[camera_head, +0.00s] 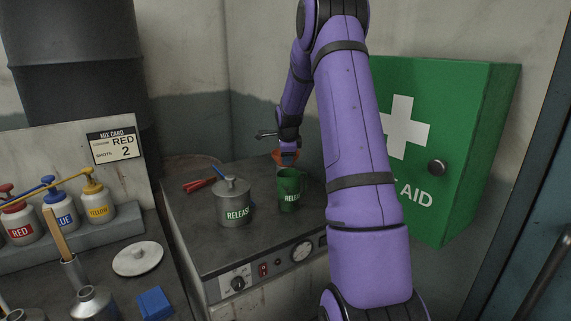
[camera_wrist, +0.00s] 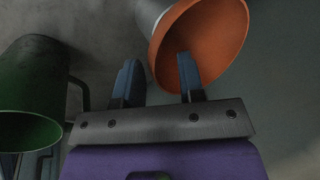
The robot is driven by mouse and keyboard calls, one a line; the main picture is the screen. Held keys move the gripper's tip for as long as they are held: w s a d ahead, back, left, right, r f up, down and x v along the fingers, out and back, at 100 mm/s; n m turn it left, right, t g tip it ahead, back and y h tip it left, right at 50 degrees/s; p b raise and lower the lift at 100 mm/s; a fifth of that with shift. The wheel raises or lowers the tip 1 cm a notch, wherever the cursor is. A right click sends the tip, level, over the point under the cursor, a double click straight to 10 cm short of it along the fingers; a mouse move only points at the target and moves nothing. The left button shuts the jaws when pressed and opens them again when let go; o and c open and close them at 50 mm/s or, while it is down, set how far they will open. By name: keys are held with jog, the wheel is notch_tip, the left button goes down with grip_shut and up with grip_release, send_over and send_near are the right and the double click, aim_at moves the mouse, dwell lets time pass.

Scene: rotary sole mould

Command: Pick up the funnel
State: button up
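The funnel is an orange cone (camera_wrist: 225,40) in the upper middle of the wrist view, its wide mouth facing the camera; a grey part shows behind its rim. In the head view only a bit of its orange (camera_head: 277,156) shows, mostly hidden by my gripper (camera_head: 287,155). In the wrist view the two blue fingers of my gripper (camera_wrist: 158,75) are apart. The right finger overlaps the inside of the mouth and the left finger is outside the rim, so the rim's near-left edge lies between them. I cannot tell whether either finger touches it.
A green mug (camera_head: 289,190) stands close by, also at left in the wrist view (camera_wrist: 28,95). A lidded grey pot (camera_head: 234,205) and red-handled tool (camera_head: 199,186) share the bench. A green first-aid cabinet (camera_head: 440,130) is right of my arm. Paint bottles (camera_head: 62,213) stand left.

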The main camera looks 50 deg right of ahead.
jog(key=shift+w+d+f, duration=0.15)
jog(key=shift+w+f, duration=0.05)
jog(key=shift+f, duration=0.3)
jog(key=shift+c, duration=0.4)
grip_shut()
jog(key=shift+r, duration=0.1)
notch_tip(320, 180, up, 17)
dwell(0.5)
